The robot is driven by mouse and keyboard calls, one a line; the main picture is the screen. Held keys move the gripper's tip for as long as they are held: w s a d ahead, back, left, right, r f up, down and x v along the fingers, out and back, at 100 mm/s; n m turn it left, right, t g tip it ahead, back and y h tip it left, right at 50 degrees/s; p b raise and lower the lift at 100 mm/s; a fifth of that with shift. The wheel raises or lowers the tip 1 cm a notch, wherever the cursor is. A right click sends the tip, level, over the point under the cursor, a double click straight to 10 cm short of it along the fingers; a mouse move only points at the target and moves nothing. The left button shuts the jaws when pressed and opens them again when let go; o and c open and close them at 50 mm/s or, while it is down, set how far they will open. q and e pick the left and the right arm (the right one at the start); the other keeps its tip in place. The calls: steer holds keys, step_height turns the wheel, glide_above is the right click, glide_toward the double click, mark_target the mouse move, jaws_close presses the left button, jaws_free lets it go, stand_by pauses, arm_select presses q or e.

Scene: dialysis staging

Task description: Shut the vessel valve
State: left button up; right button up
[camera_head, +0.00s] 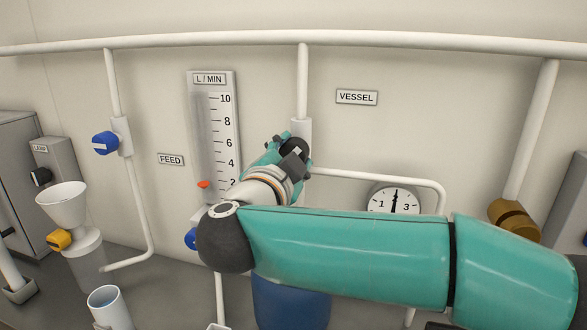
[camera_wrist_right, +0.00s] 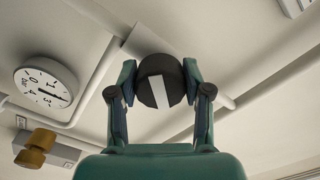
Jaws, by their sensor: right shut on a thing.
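The vessel valve is a round black knob with a white bar (camera_wrist_right: 162,90) on a white pipe, seen in the right wrist view. My right gripper (camera_wrist_right: 160,86) is shut on this knob, one finger on each side. In the head view the right gripper (camera_head: 288,152) is at the valve's white body (camera_head: 301,128), left of and below the VESSEL label (camera_head: 357,97); the gripper and arm hide most of the knob there. The round gauge (camera_head: 393,198) has a needle pointing up, between 1 and 3. My left gripper is out of view.
An L/MIN scale (camera_head: 218,120) with a red marker (camera_head: 204,184) near 2 is left of the gripper. A blue feed knob (camera_head: 105,143), a white funnel (camera_head: 65,204) and a yellow knob (camera_head: 59,240) are further left. A blue drum (camera_head: 290,303) stands below my arm. A brown knob (camera_head: 513,217) is at right.

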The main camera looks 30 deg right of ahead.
steer(key=m+b, duration=0.1)
steer(key=m, duration=0.1)
steer(key=m+b, duration=0.1)
steer(key=b, duration=0.1)
steer(key=m+b, duration=0.1)
steer(key=m, duration=0.1)
steer(key=shift+a+f+m, duration=0.15)
steer(key=shift+f+m, duration=0.15)
steer(key=shift+f, duration=0.05)
steer(key=shift+r+m+b, duration=0.15)
steer(key=shift+m+b, duration=1.65)
steer(key=shift+m, duration=0.3)
steer(key=o, duration=1)
steer(key=shift+o, duration=0.8)
steer(key=shift+r, duration=0.15)
